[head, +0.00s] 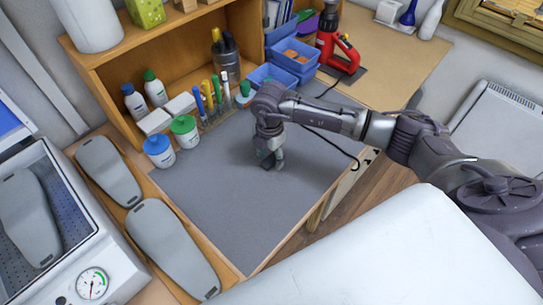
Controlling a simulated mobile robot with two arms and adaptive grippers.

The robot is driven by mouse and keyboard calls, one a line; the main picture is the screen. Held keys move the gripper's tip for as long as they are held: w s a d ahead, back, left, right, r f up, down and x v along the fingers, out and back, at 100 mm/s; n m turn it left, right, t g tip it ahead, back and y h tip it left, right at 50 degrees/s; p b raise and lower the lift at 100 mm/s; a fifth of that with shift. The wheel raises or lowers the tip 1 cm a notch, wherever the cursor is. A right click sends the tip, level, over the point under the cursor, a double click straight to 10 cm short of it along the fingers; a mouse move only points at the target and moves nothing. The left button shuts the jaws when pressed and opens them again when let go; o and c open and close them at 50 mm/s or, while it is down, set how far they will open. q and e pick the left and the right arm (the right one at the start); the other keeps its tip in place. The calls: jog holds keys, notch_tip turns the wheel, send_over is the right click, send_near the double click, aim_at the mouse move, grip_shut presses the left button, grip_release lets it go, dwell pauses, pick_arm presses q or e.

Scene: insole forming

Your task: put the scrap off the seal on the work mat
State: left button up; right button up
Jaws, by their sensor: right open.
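The grey work mat (205,185) lies flat on the wooden bench in the middle of the head view. My right gripper (272,164) points down over the right part of the mat, open, with its fingertips close to the surface. I cannot make out a scrap; a dark bit at the fingertips cannot be told apart from the gripper itself. The forming machine (72,262), with a pressure gauge, stands at the left with a grey insole (27,210) on its dotted bed. Its seal cannot be clearly made out. My left gripper is not in view.
Two grey insoles (172,245) lie on the wood between machine and mat. Green- and blue-lidded jars (185,132) stand at the mat's back left, below a wooden shelf. Blue bins (292,60) and a red tool (335,50) stand behind. The mat's left and front are clear.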

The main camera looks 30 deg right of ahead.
jog(key=shift+w+f, duration=0.1)
jog(key=shift+f, duration=0.25)
jog(key=c, duration=0.8)
jog(key=shift+r, duration=0.1)
